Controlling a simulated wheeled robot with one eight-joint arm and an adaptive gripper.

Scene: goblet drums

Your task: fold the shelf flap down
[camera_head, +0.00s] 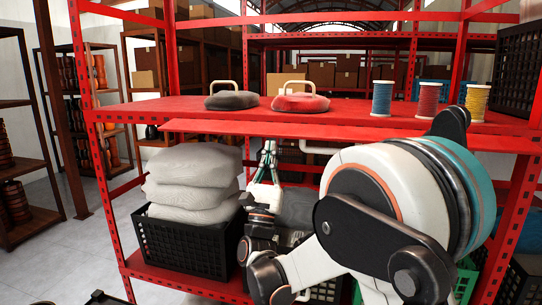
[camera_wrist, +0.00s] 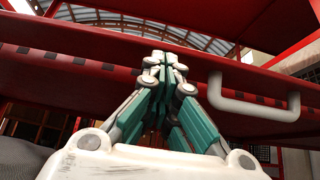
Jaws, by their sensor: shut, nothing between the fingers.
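The shelf flap (camera_head: 230,128) is a long red panel along the front of the red shelf, standing out roughly level just below the shelf top. A white U-shaped handle (camera_head: 318,148) hangs under it. In the wrist view the flap (camera_wrist: 240,74) crosses overhead, and the handle (camera_wrist: 255,108) is right of my fingers. My gripper (camera_head: 267,148) is below the flap, left of the handle, with its teal fingers pointing up. In the wrist view my gripper (camera_wrist: 165,62) is shut and empty, its tips close to the flap's underside. I cannot tell whether they touch.
Two weights, dark (camera_head: 232,101) and red (camera_head: 300,103), and three thread spools (camera_head: 428,100) stand on the shelf top (camera_head: 180,108). Below, a black crate (camera_head: 180,243) holds stacked grey sacks (camera_head: 192,183) left of my arm. A green crate (camera_head: 465,280) is at lower right.

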